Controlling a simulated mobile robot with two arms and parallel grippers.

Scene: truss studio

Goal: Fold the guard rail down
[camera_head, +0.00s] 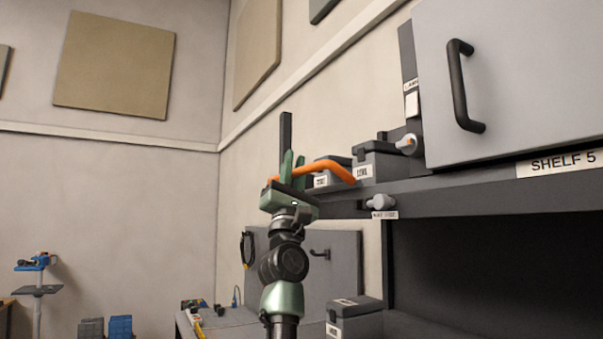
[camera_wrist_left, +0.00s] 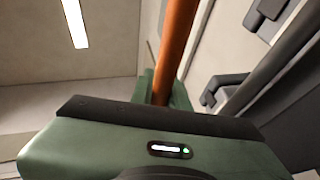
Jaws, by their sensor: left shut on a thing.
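The guard rail is an orange bar (camera_head: 322,166) in front of the shelf, at the middle of the head view. It runs from the left over to the right, where its end bends down at the shelf's edge. My left gripper (camera_head: 291,168) is shut on the rail near its left part. In the left wrist view the orange bar (camera_wrist_left: 175,45) rises from between the green fingers (camera_wrist_left: 158,88), and the gripper body hides its lower part. My right gripper is in neither view.
Grey boxes (camera_head: 375,163) stand on the dark shelf (camera_head: 450,195) behind the rail. A grey cabinet door with a black handle (camera_head: 459,88) is at the upper right. Open room lies to the left.

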